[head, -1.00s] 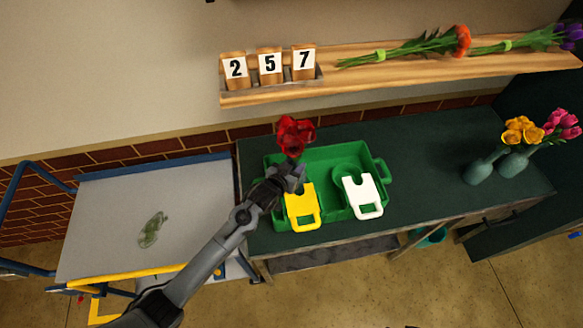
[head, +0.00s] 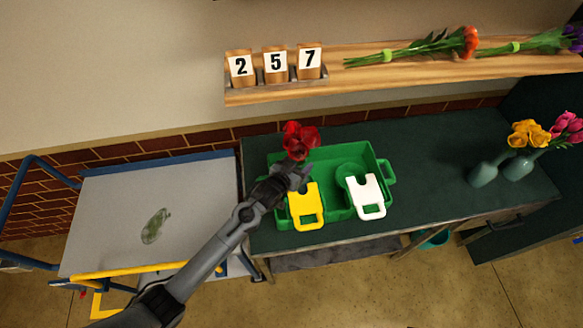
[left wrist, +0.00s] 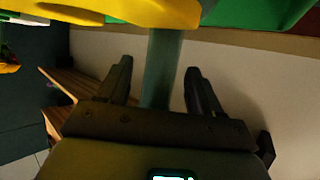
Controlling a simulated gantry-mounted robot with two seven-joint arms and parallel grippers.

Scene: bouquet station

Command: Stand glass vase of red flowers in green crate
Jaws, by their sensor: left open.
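The red flowers (head: 299,139) stand above the left part of the green crate (head: 380,157). Their glass vase is mostly hidden by my left gripper in the head view. In the left wrist view the teal vase (left wrist: 163,60) runs between my spread fingers and meets the yellow holder (left wrist: 140,12). My left gripper (head: 296,172) is at the crate's left part, just behind the yellow holder (head: 305,207). Its fingers (left wrist: 159,70) are open, one on each side of the vase, with gaps showing. My right gripper is not in view.
A white holder (head: 366,197) sits at the crate's right part. Teal vases with yellow flowers (head: 529,133) and pink flowers (head: 569,128) stand at the right. A wooden shelf (head: 400,82) with number blocks and loose flowers hangs above. A grey cart (head: 205,195) stands left.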

